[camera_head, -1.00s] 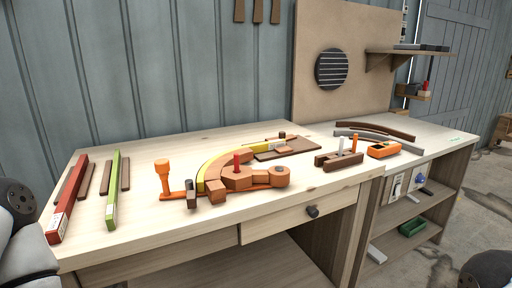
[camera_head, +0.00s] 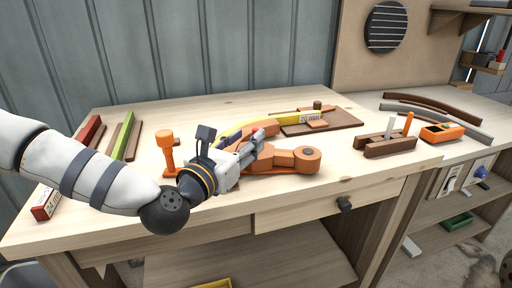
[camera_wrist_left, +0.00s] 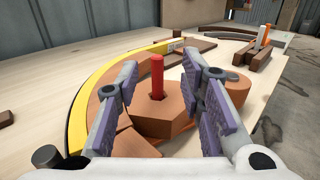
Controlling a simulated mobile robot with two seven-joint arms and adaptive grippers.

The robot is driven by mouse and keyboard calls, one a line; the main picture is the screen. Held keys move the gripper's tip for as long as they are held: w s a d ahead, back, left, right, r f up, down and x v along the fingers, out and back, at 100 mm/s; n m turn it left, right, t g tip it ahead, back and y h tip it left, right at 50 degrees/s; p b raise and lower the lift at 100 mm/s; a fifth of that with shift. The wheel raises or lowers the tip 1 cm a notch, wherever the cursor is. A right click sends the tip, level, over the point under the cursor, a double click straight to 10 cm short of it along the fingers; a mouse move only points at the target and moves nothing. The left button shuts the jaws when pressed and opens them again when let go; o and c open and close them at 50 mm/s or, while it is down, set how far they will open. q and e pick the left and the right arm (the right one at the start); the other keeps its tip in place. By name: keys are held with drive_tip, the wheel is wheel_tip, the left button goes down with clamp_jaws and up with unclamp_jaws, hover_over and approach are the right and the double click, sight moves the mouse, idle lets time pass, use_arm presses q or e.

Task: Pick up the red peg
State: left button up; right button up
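The red peg (camera_wrist_left: 157,76) stands upright in a brown-orange hexagonal block (camera_wrist_left: 160,117) in the left wrist view. In the head view only a bit of the red peg (camera_head: 256,130) shows beside the fingers; the rest is hidden. My left gripper (camera_head: 257,142) is over the block at the middle of the bench. In the left wrist view my left gripper (camera_wrist_left: 170,78) is open, with its purple-padded fingers on both sides of the peg. Bare space shows between each pad and the peg. My right gripper is not in view.
A curved yellow strip (camera_wrist_left: 92,82) bends around the blocks. A wooden holder with pegs (camera_head: 387,145) and an orange tool (camera_head: 442,132) sit at the right. The bench front is clear.

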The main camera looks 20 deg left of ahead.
sight(254, 131)
use_arm(q)
drive_tip(key=w, duration=0.4)
drive_tip(key=shift+d, duration=0.25)
clamp_jaws()
